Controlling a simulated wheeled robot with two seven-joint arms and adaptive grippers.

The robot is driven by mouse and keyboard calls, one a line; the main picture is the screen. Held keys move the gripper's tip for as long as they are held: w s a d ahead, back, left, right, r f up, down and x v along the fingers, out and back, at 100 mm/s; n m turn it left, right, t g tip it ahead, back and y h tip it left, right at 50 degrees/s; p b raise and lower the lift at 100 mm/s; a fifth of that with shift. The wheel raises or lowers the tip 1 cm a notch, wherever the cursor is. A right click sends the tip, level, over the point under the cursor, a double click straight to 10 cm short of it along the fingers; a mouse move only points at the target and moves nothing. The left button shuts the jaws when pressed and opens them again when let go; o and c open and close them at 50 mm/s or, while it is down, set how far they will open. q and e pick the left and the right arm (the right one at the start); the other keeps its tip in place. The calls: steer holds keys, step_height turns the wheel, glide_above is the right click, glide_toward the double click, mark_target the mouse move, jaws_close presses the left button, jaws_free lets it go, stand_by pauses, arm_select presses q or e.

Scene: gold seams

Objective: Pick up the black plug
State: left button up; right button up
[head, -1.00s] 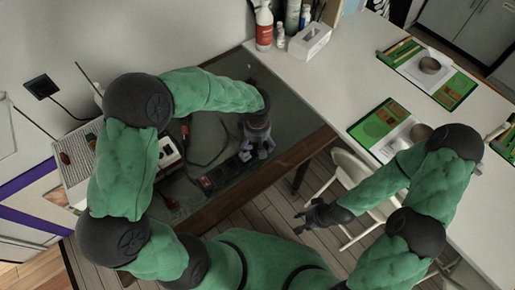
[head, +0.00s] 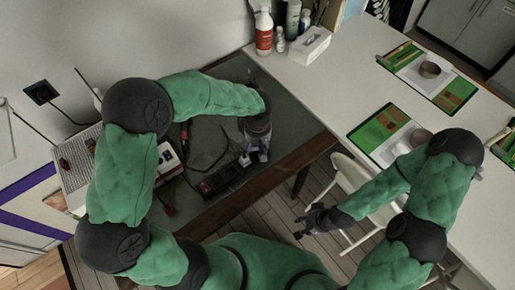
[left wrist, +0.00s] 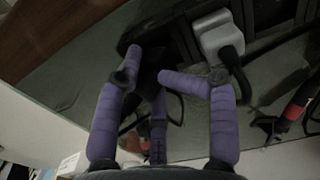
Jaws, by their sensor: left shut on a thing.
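The black plug (left wrist: 150,72) is a dark, poorly lit shape between my left gripper's purple fingers in the left wrist view. Its outline is hard to tell from the dark power strip (left wrist: 178,38) behind it. My left gripper (head: 256,155) is shut on it, over the dark desk at the end of the strip in the head view. In that view my fingers and arm hide the plug. My right gripper (head: 304,222) is open and empty over the floor, beside the desk's front edge.
A light grey adapter (left wrist: 214,38) with a black plug in it sits in the strip, close to my left fingers. Red connectors and loose cables lie on the dark desk (head: 290,125). A white chair (head: 350,178) stands near my right arm.

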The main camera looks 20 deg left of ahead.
arm_select(q)
step_height(320, 180, up, 3)
steer(key=shift+f+p, duration=0.15)
steer(key=shift+p, duration=0.25)
steer(key=s+d+r+p, duration=0.1)
steer(key=s+r+p, duration=0.7)
steer(key=s+r, duration=0.6)
steer(key=shift+d+r, duration=0.2)
steer(key=shift+d, duration=0.1)
stand_by(0.3)
